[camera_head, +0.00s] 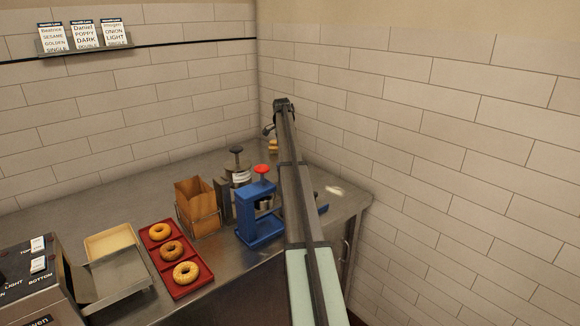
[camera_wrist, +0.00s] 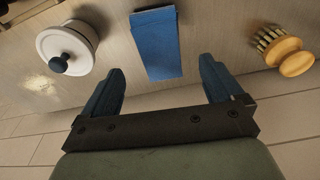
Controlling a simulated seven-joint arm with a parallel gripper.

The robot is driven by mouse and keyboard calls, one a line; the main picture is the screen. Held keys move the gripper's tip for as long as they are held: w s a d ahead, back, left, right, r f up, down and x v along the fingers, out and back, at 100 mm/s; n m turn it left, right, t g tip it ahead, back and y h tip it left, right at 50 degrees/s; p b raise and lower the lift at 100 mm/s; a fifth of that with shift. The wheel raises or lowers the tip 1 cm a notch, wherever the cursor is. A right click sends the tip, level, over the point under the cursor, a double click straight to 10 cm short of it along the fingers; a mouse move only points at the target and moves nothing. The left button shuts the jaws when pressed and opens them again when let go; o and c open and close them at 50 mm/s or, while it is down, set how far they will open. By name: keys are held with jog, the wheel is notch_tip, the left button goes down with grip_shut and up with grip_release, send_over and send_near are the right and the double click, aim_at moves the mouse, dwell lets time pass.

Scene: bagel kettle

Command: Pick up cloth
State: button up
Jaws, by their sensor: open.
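A flat blue cloth (camera_wrist: 155,48) lies on the counter at the top middle of the wrist view. My gripper (camera_wrist: 162,66) is open, with one blue finger on each side of the cloth's near end. Nothing is gripped. Whether the fingertips are at the cloth's height cannot be told.
In the wrist view a white lidded pot (camera_wrist: 68,47) stands left of the cloth and a wooden brush (camera_wrist: 290,58) lies right. In the head view a blue press (camera_head: 258,212), a bag rack (camera_head: 198,208) and a red tray (camera_head: 187,285) of bagels stand left of my arm. Walls border the counter.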

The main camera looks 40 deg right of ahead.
jog(key=shift+d+f, duration=0.2)
jog(key=shift+f, duration=1.15)
jog(key=shift+d+f, duration=0.2)
jog(key=shift+f, duration=1.15)
jog(key=c, duration=1.1)
jog(key=shift+c, duration=0.2)
notch_tip(320, 180, up, 10)
